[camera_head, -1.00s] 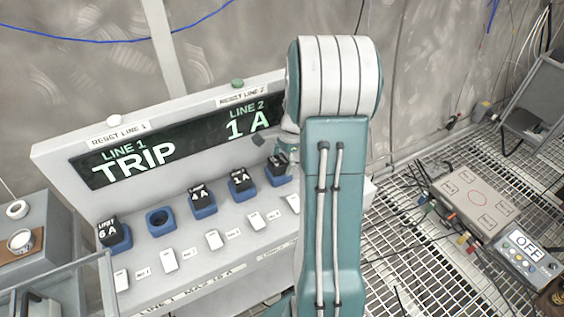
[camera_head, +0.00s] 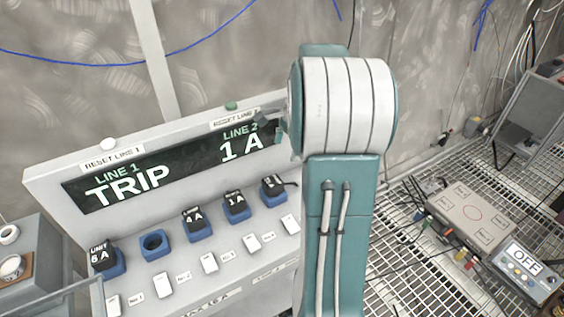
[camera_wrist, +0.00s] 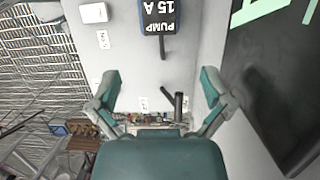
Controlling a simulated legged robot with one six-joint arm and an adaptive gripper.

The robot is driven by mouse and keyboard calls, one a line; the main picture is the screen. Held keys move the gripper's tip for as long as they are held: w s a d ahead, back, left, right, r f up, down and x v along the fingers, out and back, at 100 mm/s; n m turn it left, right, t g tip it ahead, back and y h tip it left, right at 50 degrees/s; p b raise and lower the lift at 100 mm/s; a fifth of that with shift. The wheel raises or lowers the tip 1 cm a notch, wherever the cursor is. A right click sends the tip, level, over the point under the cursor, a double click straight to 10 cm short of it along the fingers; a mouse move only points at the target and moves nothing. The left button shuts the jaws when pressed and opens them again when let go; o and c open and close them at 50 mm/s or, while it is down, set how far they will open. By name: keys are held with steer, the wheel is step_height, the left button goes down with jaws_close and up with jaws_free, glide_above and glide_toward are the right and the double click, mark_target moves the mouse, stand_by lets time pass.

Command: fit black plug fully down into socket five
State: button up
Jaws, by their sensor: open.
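The black plug (camera_head: 272,183), with white lettering, is at the rightmost visible blue socket (camera_head: 275,199), the fifth from the left. In the wrist view the plug (camera_wrist: 160,14) reads "PUMP 15 A" upside down, with blue socket (camera_wrist: 147,30) around its edge and a dark stub or cable below. I cannot tell whether it is fully down. My gripper (camera_wrist: 160,76) is open and empty, apart from the plug. In the head view my arm hides most of it; a dark finger part shows above the plug.
Other plugs sit in blue sockets to the left; the second socket (camera_head: 156,243) is empty. The display (camera_head: 150,180) reads LINE 1 TRIP, LINE 2 1 A. White switches line the panel front. A control box (camera_head: 470,215) and an OFF meter (camera_head: 525,268) stand on the grating right.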

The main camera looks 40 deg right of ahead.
steer(key=s+a+r+n+t+h, duration=0.1)
steer(key=a+r+n, duration=0.3)
steer(key=a, duration=0.4)
steer(key=s+a+r+n+h, duration=0.1)
steer(key=s+a+r+n, duration=0.1)
steer(key=a+r+n, duration=0.4)
steer(key=s+a+f+n+t+h, duration=0.1)
steer(key=s+a+n+t, duration=0.3)
steer(key=s+a+n, duration=0.6)
steer(key=a+f, duration=0.1)
steer(key=a, duration=0.3)
steer(key=shift+s+a+n, duration=0.2)
steer(key=shift+s+n, duration=0.1)
steer(key=shift+n, duration=0.1)
